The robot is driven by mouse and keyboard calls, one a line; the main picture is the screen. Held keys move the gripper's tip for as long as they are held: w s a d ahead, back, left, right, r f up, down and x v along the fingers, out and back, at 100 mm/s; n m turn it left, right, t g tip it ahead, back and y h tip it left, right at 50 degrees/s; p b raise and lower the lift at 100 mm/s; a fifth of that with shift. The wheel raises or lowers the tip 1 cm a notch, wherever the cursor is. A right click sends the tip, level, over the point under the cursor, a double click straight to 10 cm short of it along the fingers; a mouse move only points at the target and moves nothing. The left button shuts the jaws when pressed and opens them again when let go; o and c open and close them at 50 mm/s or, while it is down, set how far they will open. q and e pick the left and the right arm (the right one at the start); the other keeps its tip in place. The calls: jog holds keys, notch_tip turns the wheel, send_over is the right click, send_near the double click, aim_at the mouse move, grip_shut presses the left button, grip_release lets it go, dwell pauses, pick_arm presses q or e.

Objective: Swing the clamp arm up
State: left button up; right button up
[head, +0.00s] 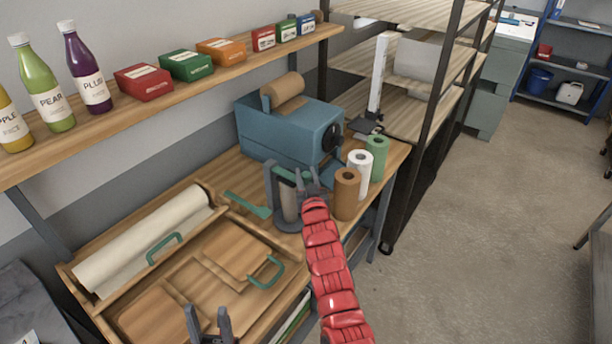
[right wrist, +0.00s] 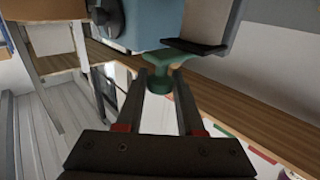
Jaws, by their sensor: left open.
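The clamp stand (head: 272,187) is a grey upright on a round dark base, on the bench in front of the blue machine. Its green clamp arm (head: 283,173) reaches from the upright's top toward the right, roughly level. My right gripper (head: 311,190), on the red arm, is at the clamp arm's right end. In the right wrist view, a green knob (right wrist: 160,84) of the clamp arm fills the gap between the fingers, which appear shut on it. My left gripper (head: 211,322) is open and empty over the bench's front, at the bottom of the head view.
Brown, white and green rolls (head: 347,193) stand just right of my right gripper. The blue machine (head: 290,130) is behind the clamp stand. A wooden tray (head: 185,275) is nearer the front left. A shelf with bottles and boxes runs above.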

grip_shut()
dwell(1.0)
